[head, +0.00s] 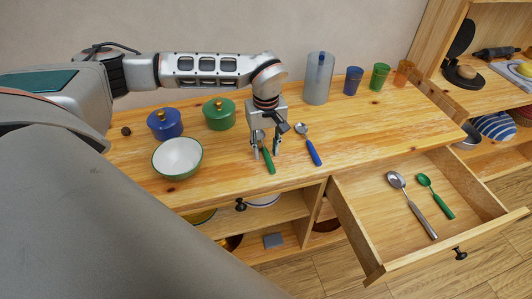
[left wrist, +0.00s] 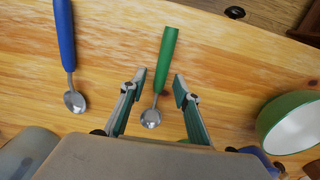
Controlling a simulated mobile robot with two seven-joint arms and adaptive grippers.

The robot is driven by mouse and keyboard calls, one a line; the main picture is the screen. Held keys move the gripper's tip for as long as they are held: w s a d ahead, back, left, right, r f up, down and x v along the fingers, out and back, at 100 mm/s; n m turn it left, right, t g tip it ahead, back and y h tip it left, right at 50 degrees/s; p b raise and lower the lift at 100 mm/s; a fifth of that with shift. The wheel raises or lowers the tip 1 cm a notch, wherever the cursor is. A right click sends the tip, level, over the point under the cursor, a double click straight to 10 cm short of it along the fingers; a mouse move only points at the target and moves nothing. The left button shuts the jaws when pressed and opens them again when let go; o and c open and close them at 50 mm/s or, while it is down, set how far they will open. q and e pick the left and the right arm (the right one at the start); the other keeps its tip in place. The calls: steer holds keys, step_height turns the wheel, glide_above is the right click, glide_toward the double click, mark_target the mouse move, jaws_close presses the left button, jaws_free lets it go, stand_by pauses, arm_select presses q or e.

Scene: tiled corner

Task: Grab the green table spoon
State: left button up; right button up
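A spoon with a green handle and a metal bowl (head: 269,163) lies on the wooden tabletop. It also shows in the left wrist view (left wrist: 167,60), with its handle pointing away from my gripper. My left gripper (head: 264,151) points down over this spoon. Its fingers (left wrist: 160,82) are open, one on each side of the spoon, with gaps between, so it holds nothing. Another spoon, green all over (head: 435,196), lies in the open drawer (head: 362,222). My right gripper is not in view.
A blue-handled spoon (head: 311,148) lies just right of the gripper. A white bowl with a green rim (head: 178,158), a green pot (head: 219,116) and a blue pot (head: 164,125) stand left. A clear container (head: 318,85) and several cups stand behind. A grey-handled spoon (head: 420,209) shares the drawer.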

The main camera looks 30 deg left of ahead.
arm_select(q)
jaws_close()
steer(key=shift+r, duration=0.1)
